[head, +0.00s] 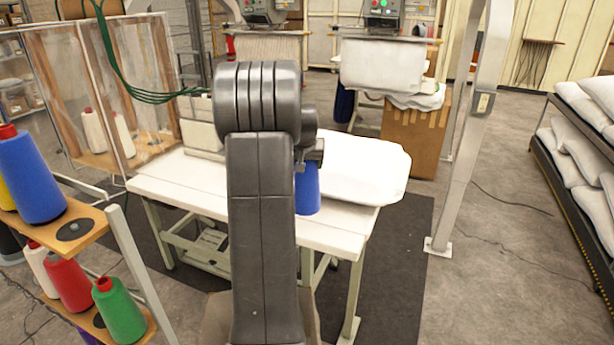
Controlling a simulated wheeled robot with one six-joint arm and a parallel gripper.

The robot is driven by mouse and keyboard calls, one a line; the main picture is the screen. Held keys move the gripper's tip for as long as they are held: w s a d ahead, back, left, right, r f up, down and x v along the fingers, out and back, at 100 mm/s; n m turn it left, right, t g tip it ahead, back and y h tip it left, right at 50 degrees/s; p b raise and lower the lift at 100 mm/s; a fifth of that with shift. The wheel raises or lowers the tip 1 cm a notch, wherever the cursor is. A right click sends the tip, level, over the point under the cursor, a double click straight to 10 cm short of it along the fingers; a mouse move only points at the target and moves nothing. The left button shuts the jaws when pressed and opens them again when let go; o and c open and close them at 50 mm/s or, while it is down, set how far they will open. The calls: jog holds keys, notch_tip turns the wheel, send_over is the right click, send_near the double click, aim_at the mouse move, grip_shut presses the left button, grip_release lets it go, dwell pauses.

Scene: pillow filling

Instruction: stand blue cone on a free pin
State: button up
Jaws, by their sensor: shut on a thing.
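A blue cone (308,190) hangs under my gripper (306,165), in front of the white table. My gripper is shut on it, and my own arm hides much of the gripper and the cone's left side. A wooden thread rack (97,218) stands at the left. On its upper shelf, a free pin (74,229) with a dark round base shows next to another blue cone (32,178), which stands upright with a red tip. The held cone is well to the right of the rack.
White, red (68,278) and green (119,310) cones stand on the rack's lower shelf. A white table (190,185) bears a white pillow (362,168). A grey post (466,140) and pillow shelves (585,170) are at right.

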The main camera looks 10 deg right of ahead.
aim_at(305, 178)
jog(key=shift+f+p, duration=0.6)
jog(key=shift+f, duration=2.15)
jog(key=shift+w+f, duration=0.1)
jog(key=o, duration=1.9)
